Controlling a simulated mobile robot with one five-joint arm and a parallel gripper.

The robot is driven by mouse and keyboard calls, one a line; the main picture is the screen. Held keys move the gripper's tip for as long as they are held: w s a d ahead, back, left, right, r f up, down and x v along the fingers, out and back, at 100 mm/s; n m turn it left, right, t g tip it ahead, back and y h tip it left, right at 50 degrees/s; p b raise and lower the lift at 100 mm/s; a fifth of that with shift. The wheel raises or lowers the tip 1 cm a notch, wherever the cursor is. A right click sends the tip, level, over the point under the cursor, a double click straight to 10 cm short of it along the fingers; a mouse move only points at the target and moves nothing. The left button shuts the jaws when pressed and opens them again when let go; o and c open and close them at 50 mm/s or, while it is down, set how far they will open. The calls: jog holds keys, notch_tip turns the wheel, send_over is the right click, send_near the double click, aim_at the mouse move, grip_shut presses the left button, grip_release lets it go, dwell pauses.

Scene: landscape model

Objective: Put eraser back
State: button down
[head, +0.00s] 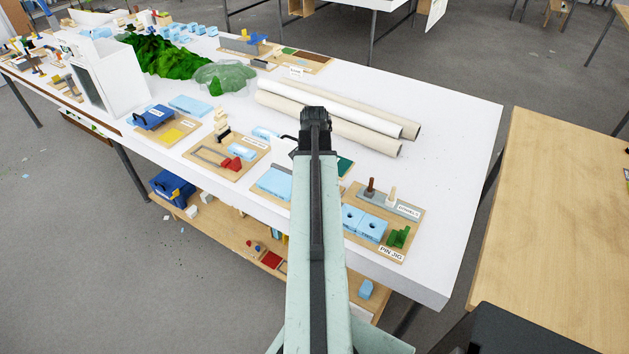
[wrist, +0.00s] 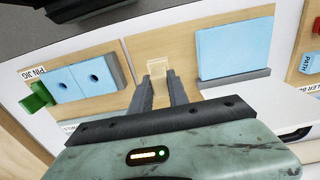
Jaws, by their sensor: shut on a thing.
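My gripper (head: 314,122) is over the front part of the white table, seen from behind along my arm in the head view. In the wrist view my gripper (wrist: 158,80) is shut on a small cream block (wrist: 157,66), which looks like the eraser. The block shows between the dark fingertips, in front of a wooden board (wrist: 178,42). I cannot tell whether it touches the board. In the head view the block is hidden behind my gripper and arm.
A blue slab (wrist: 234,50) with a grey strip lies on the board's right part. The pin jig board (head: 385,248), with blue blocks and a green piece (head: 399,237), is to the right in the head view. Long paper rolls (head: 340,108) lie behind. The table's right end is clear.

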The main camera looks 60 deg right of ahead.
jog(key=shift+f+b, duration=2)
jog(key=shift+f, duration=0.3)
jog(key=shift+f, duration=0.25)
jog(key=c, duration=1.2)
grip_release()
jog(key=shift+r, duration=0.1)
notch_tip(320, 180, up, 8)
jog(key=p, duration=0.7)
jog(key=shift+p, duration=0.35)
